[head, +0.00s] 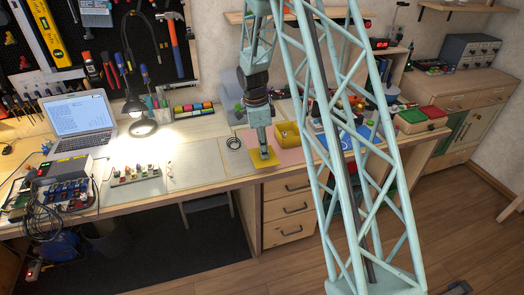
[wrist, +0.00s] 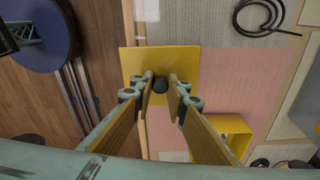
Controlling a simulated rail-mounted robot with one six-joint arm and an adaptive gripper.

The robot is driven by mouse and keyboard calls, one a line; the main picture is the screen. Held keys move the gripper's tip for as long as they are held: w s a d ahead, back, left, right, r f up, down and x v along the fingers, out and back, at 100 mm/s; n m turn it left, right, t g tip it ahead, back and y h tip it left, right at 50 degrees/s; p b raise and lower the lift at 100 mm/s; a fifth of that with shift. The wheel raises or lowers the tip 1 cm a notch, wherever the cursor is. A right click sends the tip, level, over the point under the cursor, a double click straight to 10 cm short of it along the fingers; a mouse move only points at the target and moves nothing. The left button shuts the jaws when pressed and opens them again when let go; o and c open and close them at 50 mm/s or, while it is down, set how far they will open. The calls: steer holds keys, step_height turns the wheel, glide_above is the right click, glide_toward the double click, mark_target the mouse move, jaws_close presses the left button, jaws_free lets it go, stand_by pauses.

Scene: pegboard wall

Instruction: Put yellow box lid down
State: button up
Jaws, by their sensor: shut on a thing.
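The yellow box lid (wrist: 190,62) is a flat yellow square with a dark knob (wrist: 160,84) in the middle. My gripper (wrist: 160,90) is shut on this knob, with the lid beyond the fingertips. In the head view, my gripper (head: 264,150) points down over the lid (head: 262,159) near the front edge of the workbench. Whether the lid touches the surface, I cannot tell. The open yellow box (head: 289,134) stands just right of the lid on a pink mat; it also shows in the wrist view (wrist: 234,126).
A pink mat (wrist: 245,80) lies under and around the box. A coiled black cable (head: 233,143) lies left of my gripper. A blue tray (head: 357,138) is to the right. Grey mats (head: 207,158) to the left are mostly bare. The bench's front edge is close.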

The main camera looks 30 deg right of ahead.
steer(key=shift+w+d+f, duration=0.1)
steer(key=shift+w+d, duration=0.2)
steer(key=shift+w, duration=0.45)
steer(key=shift+w+d+f, duration=0.1)
steer(key=shift+w+d, duration=0.15)
steer(key=shift+w, duration=0.55)
steer(key=shift+w+d+f, duration=0.1)
steer(key=shift+w+d, duration=0.2)
steer(key=shift+w, duration=0.45)
steer(key=shift+w+d, duration=0.1)
steer(key=shift+w, duration=0.15)
steer(key=shift+w+f+b, duration=0.1)
steer(key=shift+f+b, duration=0.2)
steer(key=shift+b, duration=0.05)
steer(key=shift+f+b, duration=0.35)
steer(key=shift+f, duration=1.1)
steer(key=shift+f, duration=0.15)
steer(key=o, duration=0.9)
steer(key=shift+c, duration=0.2)
steer(key=shift+r, duration=0.2)
